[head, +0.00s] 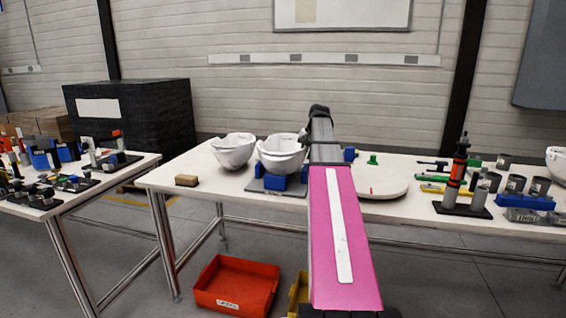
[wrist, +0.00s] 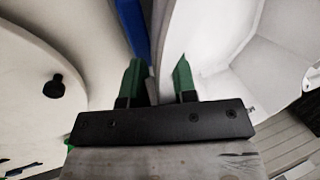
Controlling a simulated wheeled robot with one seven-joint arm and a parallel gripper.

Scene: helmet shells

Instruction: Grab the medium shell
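One shell (head: 233,152) is at the left, and the other shell (head: 281,160) rests on a blue stand (head: 275,182) beside my arm. Which is the medium one is not marked. In the wrist view a large white shell (wrist: 270,70) fills the right side, its inside showing. My gripper (wrist: 158,78) is open, its two green fingers apart. The shell's near wall appears to run down between the fingers, with the right finger on its inner side. Contact cannot be told. My arm hides the gripper in the head view.
A round white disc (head: 383,186) lies right of my arm. Farther right are a red and black tool (head: 455,175) and grey cups (head: 539,186). A brush-like block (head: 187,180) lies at the left. A red bin (head: 236,284) is on the floor.

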